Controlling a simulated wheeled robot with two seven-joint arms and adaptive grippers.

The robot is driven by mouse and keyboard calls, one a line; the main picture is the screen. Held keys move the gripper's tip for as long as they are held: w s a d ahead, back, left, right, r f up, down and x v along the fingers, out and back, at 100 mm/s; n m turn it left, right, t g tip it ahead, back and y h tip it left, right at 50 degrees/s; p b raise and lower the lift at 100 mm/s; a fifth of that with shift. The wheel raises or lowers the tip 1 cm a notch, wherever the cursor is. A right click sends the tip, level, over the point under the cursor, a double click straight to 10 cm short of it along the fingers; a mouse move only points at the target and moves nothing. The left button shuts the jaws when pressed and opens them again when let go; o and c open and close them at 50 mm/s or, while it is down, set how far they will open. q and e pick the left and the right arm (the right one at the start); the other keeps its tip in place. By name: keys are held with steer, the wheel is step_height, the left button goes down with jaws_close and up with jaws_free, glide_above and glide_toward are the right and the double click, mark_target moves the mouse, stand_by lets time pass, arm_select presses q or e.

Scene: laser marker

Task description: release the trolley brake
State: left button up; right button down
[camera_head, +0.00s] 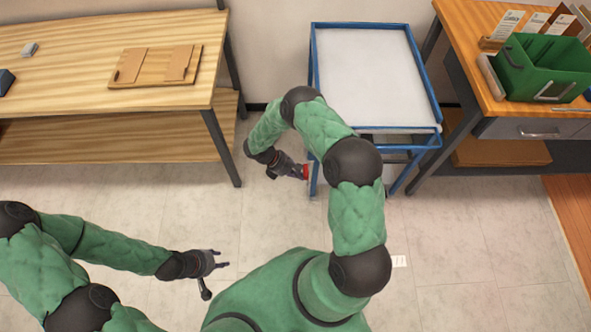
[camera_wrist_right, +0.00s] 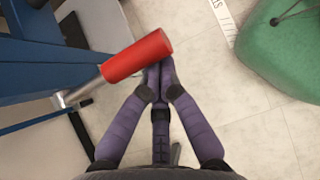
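The trolley has a blue frame (camera_head: 313,60) and a pale top tray (camera_head: 365,70). Its red brake handle (camera_head: 306,172) sticks out low by the front left leg. In the right wrist view the red handle (camera_wrist_right: 138,56) is on a metal rod and slants up to the right. My right gripper (camera_head: 293,171) is at the handle. In the wrist view its purple fingers (camera_wrist_right: 158,76) are drawn together, with the tips partly hidden behind the handle's end; contact is unclear. My left gripper (camera_head: 218,266) is open and empty over the floor.
A wooden workbench (camera_head: 110,88) with a lower shelf stands left of the trolley. A wooden desk (camera_head: 478,22) with a green bin (camera_head: 545,68) stands close on the right.

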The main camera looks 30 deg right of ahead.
steer(key=shift+w+d+r+n+g+y, duration=0.1)
steer(key=shift+r+n+g+y, duration=0.2)
steer(key=shift+r, duration=0.4)
steer(key=shift+w+d+r+n+g+y, duration=0.1)
steer(key=shift+r+g, duration=0.35)
steer(key=shift+r, duration=0.3)
steer(key=shift+w+d+r+n+g+y, duration=0.1)
steer(key=shift+r+g+y, duration=0.2)
steer(key=shift+r, duration=0.4)
steer(key=shift+r, duration=0.1)
step_height(320, 180, down, 4)
steer(key=a+b, duration=0.2)
steer(key=p+v, duration=0.2)
steer(key=v, duration=0.7)
steer(key=shift+r+p, duration=0.25)
steer(key=shift+p, duration=0.15)
